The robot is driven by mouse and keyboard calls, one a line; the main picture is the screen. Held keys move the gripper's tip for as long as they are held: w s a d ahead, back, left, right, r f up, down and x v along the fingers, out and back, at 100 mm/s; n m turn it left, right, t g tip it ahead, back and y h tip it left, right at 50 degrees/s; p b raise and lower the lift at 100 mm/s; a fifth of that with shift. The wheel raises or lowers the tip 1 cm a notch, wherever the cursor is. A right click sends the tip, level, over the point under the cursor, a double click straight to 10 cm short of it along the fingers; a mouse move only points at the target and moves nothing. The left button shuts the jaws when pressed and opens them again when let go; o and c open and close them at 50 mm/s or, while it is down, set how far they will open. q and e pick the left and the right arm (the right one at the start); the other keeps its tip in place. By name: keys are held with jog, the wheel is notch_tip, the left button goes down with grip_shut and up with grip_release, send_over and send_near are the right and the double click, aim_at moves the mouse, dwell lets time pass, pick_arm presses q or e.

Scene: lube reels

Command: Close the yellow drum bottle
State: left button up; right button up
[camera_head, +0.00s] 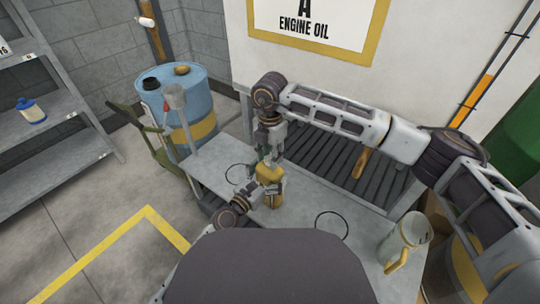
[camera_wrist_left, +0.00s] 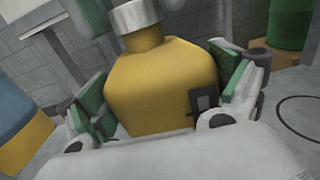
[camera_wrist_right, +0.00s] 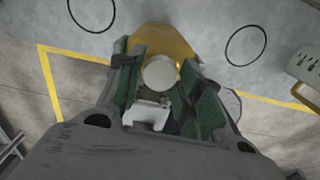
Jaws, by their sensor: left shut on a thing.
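The yellow drum bottle (camera_head: 269,173) stands upright on the grey bench, with a silver-grey round cap on its neck. Its body fills the middle of the left wrist view (camera_wrist_left: 158,85), with the cap (camera_wrist_left: 136,15) at the top. My left gripper (camera_head: 268,190) is shut on the bottle's body, its green pads at both sides. My right gripper (camera_head: 268,157) points down from above. In the right wrist view its green fingers lie on either side of the cap (camera_wrist_right: 160,72), apparently with small gaps, so it looks open.
Two dark rings (camera_head: 331,225) (camera_head: 238,174) are marked on the bench (camera_head: 300,205). A white and yellow jug (camera_head: 402,240) stands at the bench's right end. A blue drum (camera_head: 178,95) stands behind left, and a sign hangs on the back panel.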

jog(key=o, duration=0.4)
jog(key=shift+o, duration=0.2)
jog(key=shift+r, duration=0.1)
notch_tip(320, 180, up, 12)
dwell(0.6)
pick_arm(q)
jog(key=o, duration=1.7)
jog(key=shift+c, duration=0.2)
jog(key=shift+s+a, duration=0.1)
jog(key=shift+s, duration=0.05)
jog(key=v, duration=1.1)
jog(key=shift+s+a, duration=0.15)
jog(key=shift+s, duration=0.1)
